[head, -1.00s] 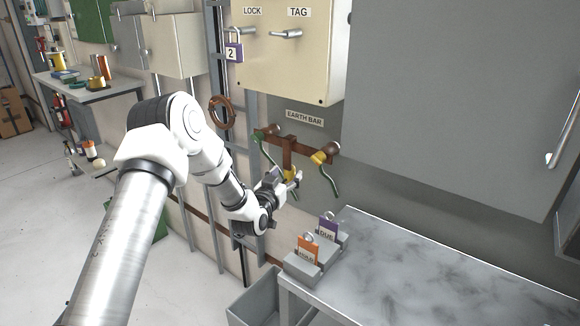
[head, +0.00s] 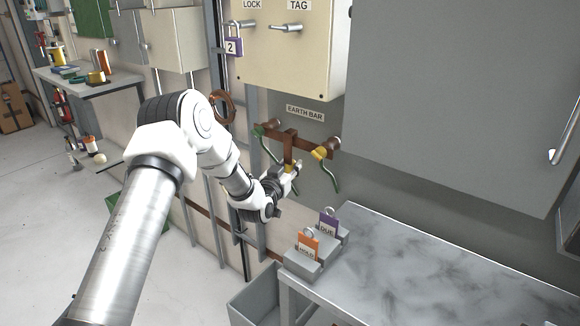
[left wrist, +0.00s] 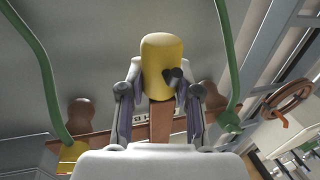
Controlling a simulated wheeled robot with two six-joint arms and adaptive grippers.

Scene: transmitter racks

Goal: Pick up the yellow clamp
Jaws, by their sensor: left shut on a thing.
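The yellow clamp (left wrist: 162,62) stands between the two fingers of my left gripper (left wrist: 160,95) in the left wrist view, with a dark knob on its side. The gripper is shut on it. In the head view my left gripper (head: 291,172) is just below the copper earth bar (head: 290,145), and only a small yellow part of the clamp (head: 289,167) shows. The bar's brown downward strip lies behind the clamp in the wrist view; I cannot tell whether they touch. My right gripper is not in view.
Another yellow clamp (head: 320,153) with a green cable sits at the bar's right end, and a green one (head: 259,132) at its left. A grey bench (head: 430,270) with tagged blocks (head: 303,262) stands to the right. A cream cabinet (head: 285,60) hangs above.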

